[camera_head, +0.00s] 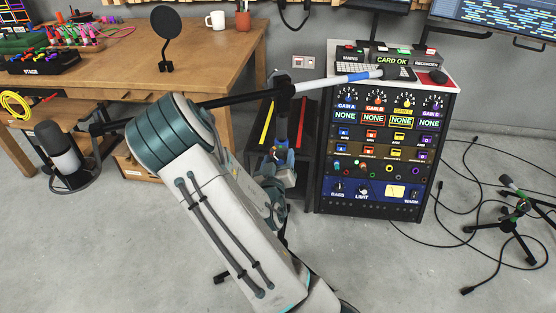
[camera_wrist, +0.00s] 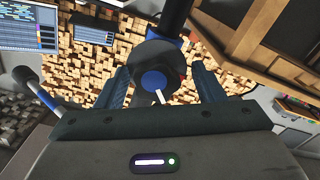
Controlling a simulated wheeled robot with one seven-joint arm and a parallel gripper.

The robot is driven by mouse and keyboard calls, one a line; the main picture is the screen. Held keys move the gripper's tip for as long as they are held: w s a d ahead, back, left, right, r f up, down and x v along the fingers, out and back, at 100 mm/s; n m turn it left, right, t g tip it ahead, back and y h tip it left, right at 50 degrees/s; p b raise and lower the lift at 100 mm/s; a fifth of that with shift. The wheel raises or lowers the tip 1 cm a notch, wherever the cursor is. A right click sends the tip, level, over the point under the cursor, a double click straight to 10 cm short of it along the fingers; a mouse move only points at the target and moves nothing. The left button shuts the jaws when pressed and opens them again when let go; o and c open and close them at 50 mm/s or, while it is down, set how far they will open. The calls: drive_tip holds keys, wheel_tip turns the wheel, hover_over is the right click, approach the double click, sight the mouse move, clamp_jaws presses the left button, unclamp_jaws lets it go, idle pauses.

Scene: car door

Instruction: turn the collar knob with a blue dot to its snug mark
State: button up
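The collar knob (camera_wrist: 142,62) is a dark round knob with a blue dot and a short white pointer line, centred in the wrist view. The line points down and slightly right there. My gripper (camera_wrist: 160,70) has its two fingers spread, one on each side of the knob. A narrow gap seems to show beside the fingers; contact is not clear. In the head view my gripper (camera_head: 281,156) is at the upright of the boom stand, below the boom joint (camera_head: 286,88). My arm hides part of the stand. I cannot make out a snug mark.
The boom (camera_head: 325,80) slants across the scene, its white and blue end reaching over the equipment rack (camera_head: 388,150). A wooden desk (camera_head: 130,50) stands at the left. A small tripod (camera_head: 520,205) and loose cables lie at the right. Open floor is in front of the rack.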

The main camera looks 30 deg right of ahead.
drive_tip(key=shift+s+d, duration=0.1)
drive_tip(key=v, duration=0.1)
drive_tip(key=p+v, duration=0.1)
drive_tip(key=v, duration=0.1)
drive_tip(key=shift+r, duration=0.2)
drive_tip(key=p+v, duration=0.1)
drive_tip(key=p, duration=0.2)
drive_tip(key=shift+s+r, duration=0.1)
drive_tip(key=shift+s, duration=0.15)
drive_tip(key=p, duration=0.9)
approach(279, 160)
drive_tip(key=v, duration=0.2)
drive_tip(key=shift+s+a, duration=0.45)
drive_tip(key=shift+s, duration=0.05)
